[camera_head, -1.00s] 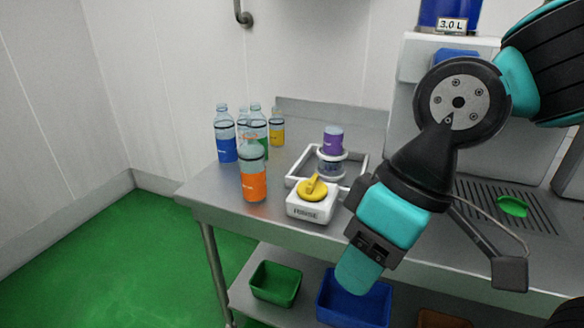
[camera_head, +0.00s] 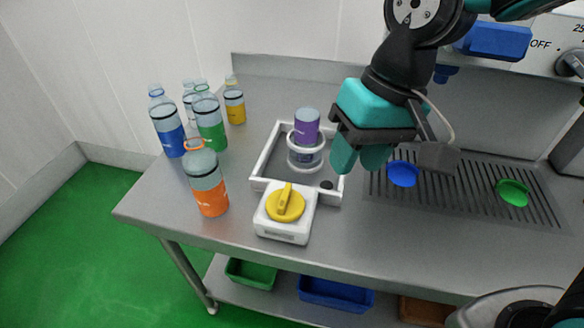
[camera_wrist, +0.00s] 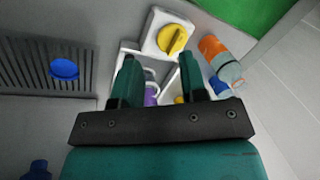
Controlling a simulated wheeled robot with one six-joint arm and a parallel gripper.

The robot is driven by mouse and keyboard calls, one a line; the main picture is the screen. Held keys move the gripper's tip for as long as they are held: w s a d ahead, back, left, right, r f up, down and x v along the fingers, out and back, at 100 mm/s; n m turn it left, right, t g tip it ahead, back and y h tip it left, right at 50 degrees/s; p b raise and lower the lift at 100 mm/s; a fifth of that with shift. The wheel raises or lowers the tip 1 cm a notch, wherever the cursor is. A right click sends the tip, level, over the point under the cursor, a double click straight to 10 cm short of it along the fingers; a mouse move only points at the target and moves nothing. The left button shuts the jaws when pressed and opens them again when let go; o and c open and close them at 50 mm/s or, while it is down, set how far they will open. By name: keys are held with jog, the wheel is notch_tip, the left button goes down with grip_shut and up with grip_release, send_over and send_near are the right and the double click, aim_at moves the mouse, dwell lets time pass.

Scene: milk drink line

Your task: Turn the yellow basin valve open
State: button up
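The yellow basin valve (camera_head: 285,205) is a round knob with a raised handle ridge on a white box (camera_head: 287,232) at the basin's front. In the head view the ridge runs nearly away from me. The valve also shows in the wrist view (camera_wrist: 172,40), beyond my fingertips. My gripper (camera_head: 360,157) hangs above the counter at the basin's right side, up and right of the valve, apart from it. In the wrist view its two fingers (camera_wrist: 160,62) are spread with nothing gripped between them.
The white-rimmed basin (camera_head: 264,163) holds a white tub (camera_head: 304,157) with a purple bottle (camera_head: 307,125). An orange bottle (camera_head: 208,190) stands left of the valve; several others stand behind it. A drip grate (camera_head: 450,195) with blue and green discs lies right.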

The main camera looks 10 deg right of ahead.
aim_at(285, 195)
jog(key=w+a+m+h+p, duration=0.3)
jog(key=w+a+m+p, duration=0.4)
jog(key=w+a, duration=0.2)
notch_tip(285, 195, down, 16)
jog(key=p, duration=0.3)
jog(key=shift+d+p, duration=0.1)
jog(key=shift+p, duration=0.3)
jog(key=shift+f, duration=0.6)
grip_shut()
